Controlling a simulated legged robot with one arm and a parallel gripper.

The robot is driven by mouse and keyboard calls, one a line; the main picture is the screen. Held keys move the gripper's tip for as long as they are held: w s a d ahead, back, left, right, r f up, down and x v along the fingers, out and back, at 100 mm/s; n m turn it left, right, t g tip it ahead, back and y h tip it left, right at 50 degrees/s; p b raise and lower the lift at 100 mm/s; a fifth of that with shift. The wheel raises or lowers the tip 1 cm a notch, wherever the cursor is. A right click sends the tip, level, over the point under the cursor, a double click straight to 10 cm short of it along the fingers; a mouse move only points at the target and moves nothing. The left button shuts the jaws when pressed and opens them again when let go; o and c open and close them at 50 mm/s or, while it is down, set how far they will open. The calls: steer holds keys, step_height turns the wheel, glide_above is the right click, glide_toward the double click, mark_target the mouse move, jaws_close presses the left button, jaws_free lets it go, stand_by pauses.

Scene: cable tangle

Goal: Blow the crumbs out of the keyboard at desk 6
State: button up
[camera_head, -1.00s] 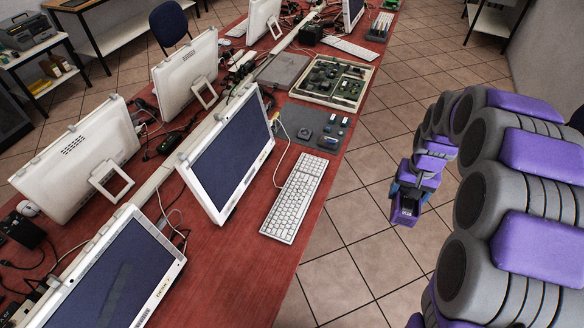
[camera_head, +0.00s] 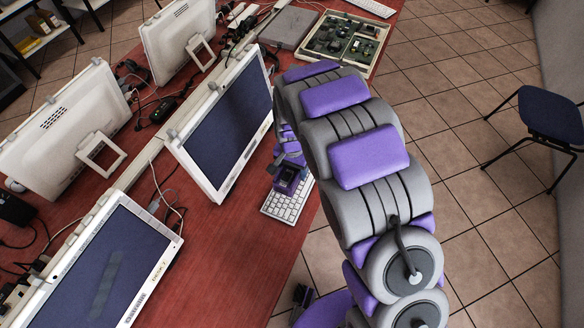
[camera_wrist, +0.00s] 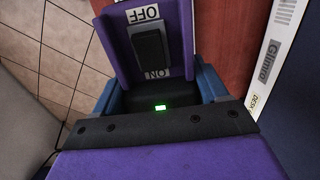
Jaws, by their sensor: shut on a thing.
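The white keyboard (camera_head: 284,207) lies on the red desk in the head view, in front of a white monitor. Its far part is hidden behind my arm and gripper. My gripper (camera_head: 290,175) is above the keyboard's visible part; I cannot tell the gap. In the wrist view my gripper (camera_wrist: 163,82) has its blue fingers shut on a purple device (camera_wrist: 180,20). The device has a black rocker switch (camera_wrist: 150,45) between the labels OFF and ON. A small green light (camera_wrist: 160,107) glows below the switch. I cannot tell which side is pressed.
The monitor (camera_head: 222,130) stands close left of my gripper; its white edge, marked "Glimra" and "DESK", shows in the wrist view (camera_wrist: 268,75). A tray of circuit boards (camera_head: 340,42) lies farther back. A dark chair (camera_head: 548,112) stands right, on open tiled floor.

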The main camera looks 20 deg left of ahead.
steer(key=shift+a+f+b, duration=0.1)
steer(key=shift+f+b, duration=0.75)
steer(key=shift+f, duration=1.65)
steer(key=shift+s, duration=0.15)
steer(key=shift+s+a+p, duration=0.15)
steer(key=shift+s+p, duration=0.15)
steer(key=shift+s, duration=1.9)
steer(key=shift+s, duration=0.2)
steer(key=shift+s+a, duration=0.2)
steer(key=shift+s, duration=1.9)
steer(key=shift+r+p, duration=0.15)
steer(key=shift+p, duration=0.15)
step_height(320, 180, up, 6)
steer(key=shift+f+p, duration=0.1)
steer(key=shift+p, duration=1.1)
